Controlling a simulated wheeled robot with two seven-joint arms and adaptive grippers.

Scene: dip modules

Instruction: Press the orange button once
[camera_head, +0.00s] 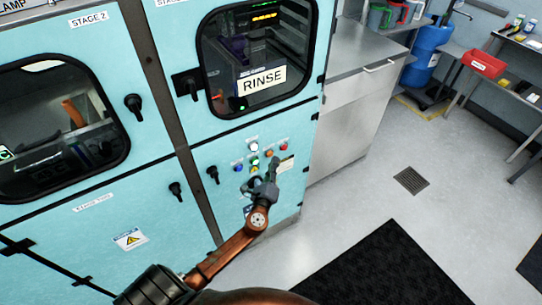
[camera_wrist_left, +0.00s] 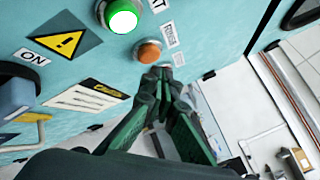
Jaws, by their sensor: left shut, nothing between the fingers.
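The orange button (camera_wrist_left: 149,51) sits on the light blue cabinet panel, in the upper middle of the wrist view. In the head view it is a small orange dot (camera_head: 268,153) in the cluster of buttons. My left gripper (camera_wrist_left: 160,72) is shut and empty. Its fingertips are close beside the orange button, just below and right of it in the wrist view. I cannot tell whether they touch the panel. In the head view the left gripper (camera_head: 274,161) reaches the panel just below the orange button. My right gripper is not in view.
A lit green button (camera_wrist_left: 123,16) is next to the orange one. Black handles (camera_head: 212,175) stick out nearby. Floor at the right is open, with a black mat (camera_head: 385,265).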

